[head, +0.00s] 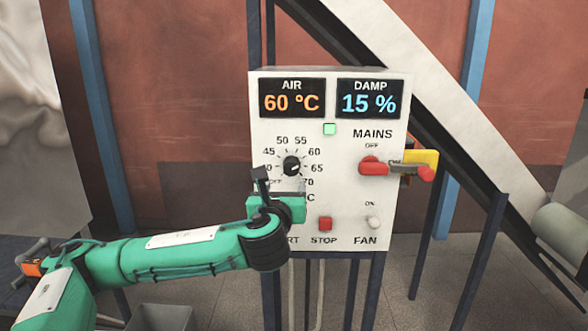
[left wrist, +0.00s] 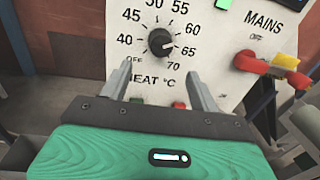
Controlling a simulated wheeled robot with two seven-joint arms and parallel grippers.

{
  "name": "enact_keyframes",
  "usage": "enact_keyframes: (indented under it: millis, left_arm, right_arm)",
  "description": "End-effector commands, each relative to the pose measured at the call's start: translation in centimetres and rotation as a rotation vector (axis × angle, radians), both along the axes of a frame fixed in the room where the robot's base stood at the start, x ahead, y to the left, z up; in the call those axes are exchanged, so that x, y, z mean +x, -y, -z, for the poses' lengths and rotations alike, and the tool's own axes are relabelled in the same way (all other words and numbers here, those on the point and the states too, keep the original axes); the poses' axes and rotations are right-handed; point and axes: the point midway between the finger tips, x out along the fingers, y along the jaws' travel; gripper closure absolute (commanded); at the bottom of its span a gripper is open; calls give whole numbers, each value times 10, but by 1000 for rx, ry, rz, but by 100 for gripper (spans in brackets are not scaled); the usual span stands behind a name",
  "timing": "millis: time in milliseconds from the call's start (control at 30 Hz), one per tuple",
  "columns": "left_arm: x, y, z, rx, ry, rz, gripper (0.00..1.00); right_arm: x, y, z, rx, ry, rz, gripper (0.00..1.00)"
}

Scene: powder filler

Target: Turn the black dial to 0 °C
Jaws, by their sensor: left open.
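The black dial (head: 292,166) is a round knob on the white control panel (head: 262,135), ringed by OFF and numbers from 40 to 70. In the left wrist view the dial (left wrist: 160,42) has a small light mark that seems to face right, toward 65. No 0 shows on its scale; the label below reads HEAT °C. The air display (head: 291,99) reads 60 °C. My left gripper (head: 280,181) is open and empty in front of the panel, just below the dial. Its fingers (left wrist: 155,76) stand apart on either side, short of the dial. My right gripper is not in view.
Right of the dial are a red MAINS handle (head: 374,166) and a yellow part (head: 422,158). Below are a red STOP button (head: 325,224) and a FAN switch (head: 374,222). The damp display (head: 369,99) reads 15 %. A slanted beam (head: 430,80) passes behind the panel.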

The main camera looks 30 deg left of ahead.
Motion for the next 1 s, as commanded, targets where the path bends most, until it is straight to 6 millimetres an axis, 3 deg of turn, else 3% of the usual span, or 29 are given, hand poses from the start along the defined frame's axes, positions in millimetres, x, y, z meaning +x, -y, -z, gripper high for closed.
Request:
enact_keyframes:
  millis: [300, 500, 967, 1000]
  left_arm:
    - [59, -29, -4, -3, 0, -2, 38]
    - [83, -40, -2, -3, 0, 0, 38]
    - [93, -45, 0, -3, 0, 1, 38]
    - [93, -45, 0, -3, 0, 1, 44]
  right_arm:
    - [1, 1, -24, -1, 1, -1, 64]
    - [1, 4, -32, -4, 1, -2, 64]
    - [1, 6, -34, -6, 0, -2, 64]
    - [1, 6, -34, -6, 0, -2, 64]
